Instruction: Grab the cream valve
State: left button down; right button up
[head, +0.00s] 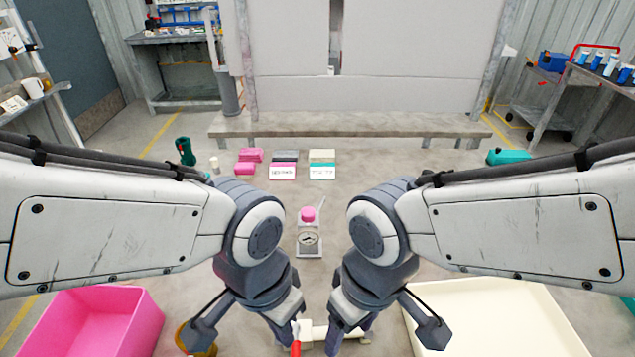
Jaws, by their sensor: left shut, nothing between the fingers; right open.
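A cream part (319,332), which looks like the cream valve, lies low in the middle of the head view, partly hidden by my grippers. A red-tipped piece (296,347) shows at its left; I cannot tell if it belongs to it. My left gripper (286,328) is shut and empty, just left of the cream part. My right gripper (347,328) is open, over its right end. Its fingertips are largely hidden, and I cannot tell whether they touch the part.
A pink bin (90,318) stands at lower left and a cream tray (500,315) at lower right. A small scale-like device (309,240) with a pink top (308,214) stands ahead. Pink, grey and cream blocks with labels (283,172) lie farther back, before a low bench (350,125).

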aim_at(308, 335)
jog(key=u, duration=0.05)
jog(key=k, duration=0.5)
jog(key=z, duration=1.95)
jog(key=k, duration=1.05)
jog(key=u, duration=1.3)
jog(key=i, duration=1)
